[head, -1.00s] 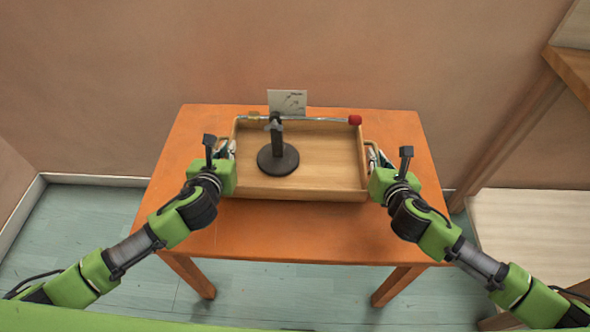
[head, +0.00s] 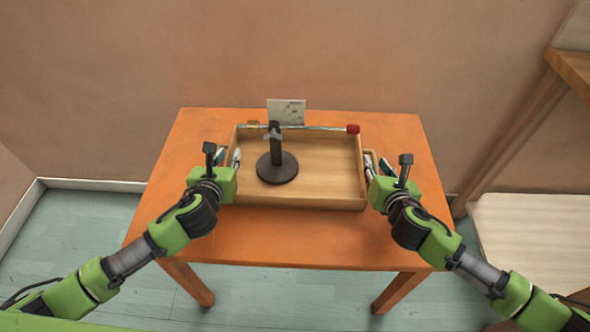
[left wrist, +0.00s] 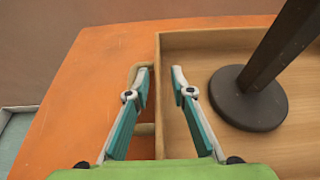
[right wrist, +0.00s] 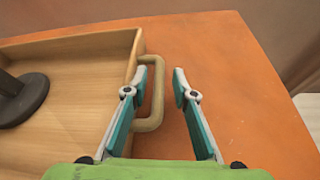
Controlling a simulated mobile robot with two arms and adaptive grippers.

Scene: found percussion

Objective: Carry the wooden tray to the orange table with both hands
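The wooden tray (head: 320,204) rests flat on the orange table (head: 290,240), near its middle. It has a loop handle at each end. My left gripper (head: 229,154) is open at the tray's left end; in the left wrist view one finger is over the left handle (left wrist: 146,129) and the other is inside the tray wall. My right gripper (head: 376,160) is open at the right end; in the right wrist view its fingers stand apart around the outer bar of the right handle (right wrist: 157,95). Both grippers hold nothing.
In the tray is a black stand (head: 278,168) with a round base and a horizontal rod with a red tip (head: 353,129). A small white card (head: 287,110) shows behind it. A wall is behind the table. A wooden shelf unit (head: 520,130) stands right.

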